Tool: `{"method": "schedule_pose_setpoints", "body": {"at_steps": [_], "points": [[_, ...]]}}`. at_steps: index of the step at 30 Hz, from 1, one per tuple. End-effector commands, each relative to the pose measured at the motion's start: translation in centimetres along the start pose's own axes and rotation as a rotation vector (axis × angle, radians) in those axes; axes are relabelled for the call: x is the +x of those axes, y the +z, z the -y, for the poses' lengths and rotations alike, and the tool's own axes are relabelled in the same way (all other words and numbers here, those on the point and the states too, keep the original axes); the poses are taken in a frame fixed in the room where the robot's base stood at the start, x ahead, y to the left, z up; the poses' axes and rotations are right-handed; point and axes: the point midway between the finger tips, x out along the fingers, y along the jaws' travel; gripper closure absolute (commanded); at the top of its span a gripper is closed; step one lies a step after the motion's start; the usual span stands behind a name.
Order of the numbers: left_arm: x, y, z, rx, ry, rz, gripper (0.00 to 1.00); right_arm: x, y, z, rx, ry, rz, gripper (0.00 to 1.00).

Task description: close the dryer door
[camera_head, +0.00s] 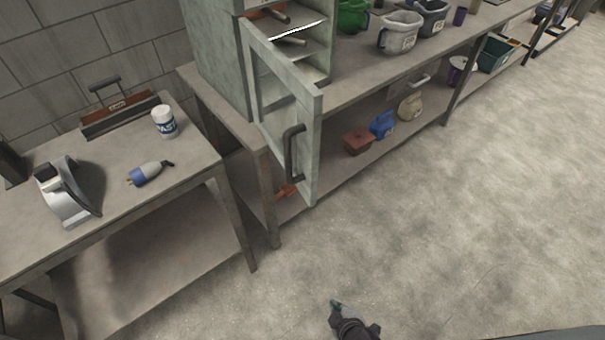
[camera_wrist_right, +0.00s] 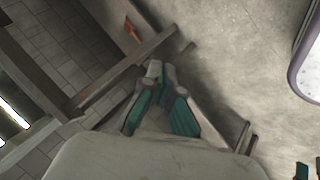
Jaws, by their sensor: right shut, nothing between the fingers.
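The dryer (camera_head: 215,55) is a pale grey-green cabinet on the long bench in the head view. Its door (camera_head: 310,135) stands open, swung out past the bench's front edge, with a window and a dark vertical handle (camera_head: 293,153). Shelves with tools show inside. My right gripper (camera_head: 336,304) is at the bottom of the head view, over the floor, well apart from the door. In the right wrist view its fingertips (camera_wrist_right: 161,70) meet, with nothing between them. My left gripper is not in view.
A side table (camera_head: 100,190) at left holds a white-and-black machine (camera_head: 68,190), a blue-grey tool (camera_head: 150,173), a white can (camera_head: 164,121) and a tool tray (camera_head: 120,115). Buckets and containers stand on the long bench and its lower shelf. The floor (camera_head: 450,220) at right is clear.

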Motion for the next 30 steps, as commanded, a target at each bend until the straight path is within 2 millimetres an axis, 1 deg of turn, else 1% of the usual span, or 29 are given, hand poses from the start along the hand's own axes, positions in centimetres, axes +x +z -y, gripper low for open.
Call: {"method": "schedule_pose_setpoints", "body": {"at_steps": [1, 2, 3, 5, 6, 8, 9, 12, 15, 17, 19, 23, 30], "points": [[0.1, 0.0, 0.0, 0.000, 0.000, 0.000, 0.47, -0.4, -2.8, -2.0, -0.063, 0.051, -0.050, 1.00], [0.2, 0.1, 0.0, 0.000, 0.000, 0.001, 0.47, -0.8, -4.4, -3.2, -0.106, 0.085, -0.077, 1.00], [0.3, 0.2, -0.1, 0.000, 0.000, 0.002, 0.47, -1.5, -6.7, -5.0, -0.166, 0.136, -0.114, 1.00], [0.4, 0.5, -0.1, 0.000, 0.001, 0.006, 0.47, -3.2, -10.6, -8.1, -0.266, 0.229, -0.170, 1.00], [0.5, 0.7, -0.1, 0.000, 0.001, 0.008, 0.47, -4.7, -13.2, -10.3, -0.335, 0.302, -0.203, 1.00], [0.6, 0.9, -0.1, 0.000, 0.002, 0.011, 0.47, -7.4, -16.9, -13.6, -0.436, 0.418, -0.243, 1.00], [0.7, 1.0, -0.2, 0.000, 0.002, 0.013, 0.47, -9.3, -18.9, -15.5, -0.493, 0.491, -0.259, 1.00], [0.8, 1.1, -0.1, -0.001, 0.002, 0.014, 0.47, -13.4, -22.4, -19.2, -0.596, 0.640, -0.277, 1.00], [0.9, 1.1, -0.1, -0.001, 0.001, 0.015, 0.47, -16.2, -24.2, -21.2, -0.653, 0.730, -0.277, 1.00], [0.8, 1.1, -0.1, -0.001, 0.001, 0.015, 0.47, -16.9, -24.7, -21.9, -0.670, 0.757, -0.275, 1.00], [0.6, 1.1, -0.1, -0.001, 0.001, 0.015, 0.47, -17.1, -25.1, -22.4, -0.679, 0.770, -0.274, 1.00], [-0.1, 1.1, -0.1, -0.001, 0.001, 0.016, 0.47, -16.1, -26.0, -23.5, -0.679, 0.771, -0.274, 1.00], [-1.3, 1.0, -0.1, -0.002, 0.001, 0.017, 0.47, -12.9, -28.1, -25.9, -0.676, 0.770, -0.276, 1.00]]}}
